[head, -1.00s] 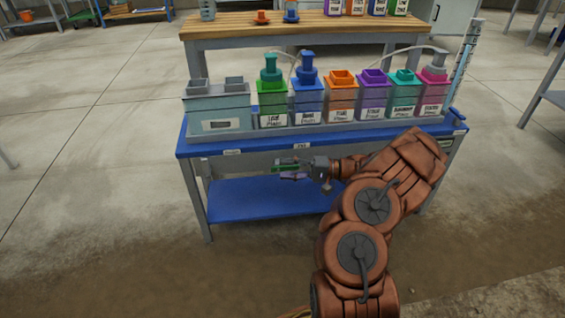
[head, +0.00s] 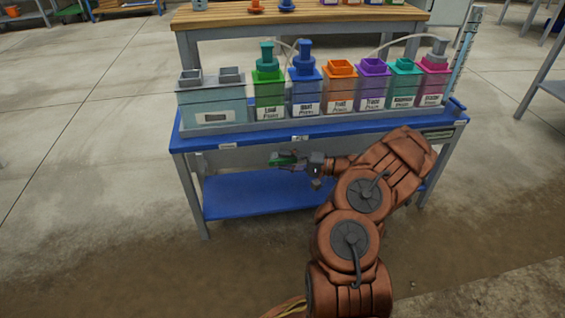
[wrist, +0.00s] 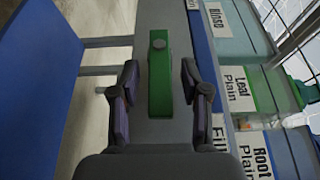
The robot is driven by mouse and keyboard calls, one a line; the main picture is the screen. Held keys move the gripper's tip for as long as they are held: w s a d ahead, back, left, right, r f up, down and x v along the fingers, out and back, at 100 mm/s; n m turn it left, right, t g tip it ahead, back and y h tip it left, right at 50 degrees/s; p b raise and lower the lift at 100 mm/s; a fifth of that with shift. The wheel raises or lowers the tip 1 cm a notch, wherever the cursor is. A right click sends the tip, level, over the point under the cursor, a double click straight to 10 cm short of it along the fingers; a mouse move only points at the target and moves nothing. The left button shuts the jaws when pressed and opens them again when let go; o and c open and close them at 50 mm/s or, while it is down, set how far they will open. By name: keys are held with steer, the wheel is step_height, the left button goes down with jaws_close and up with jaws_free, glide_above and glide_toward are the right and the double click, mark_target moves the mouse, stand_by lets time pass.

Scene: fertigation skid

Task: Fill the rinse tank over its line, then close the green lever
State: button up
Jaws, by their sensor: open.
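The green lever (wrist: 160,75) stands out from the bench's grey front rail and lies between the fingers of my gripper (wrist: 160,95) in the wrist view. The fingers are open, with a gap on both sides of the lever. In the head view the lever (head: 281,159) and my gripper (head: 290,163) are small, below the bench top's front edge. The rinse tank (head: 213,105) is the wide pale-teal box at the left end of the row. Its "Rinse" label (wrist: 215,17) shows in the wrist view. I cannot make out its fill line or water level.
A "Fill" label (wrist: 219,133) sits on the bench edge beside the lever. A blue lower shelf (head: 255,195) lies below my gripper.

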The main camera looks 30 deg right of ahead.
steer(key=shift+w+a, duration=0.35)
steer(key=shift+a, duration=0.1)
jaws_close()
stand_by(0.4)
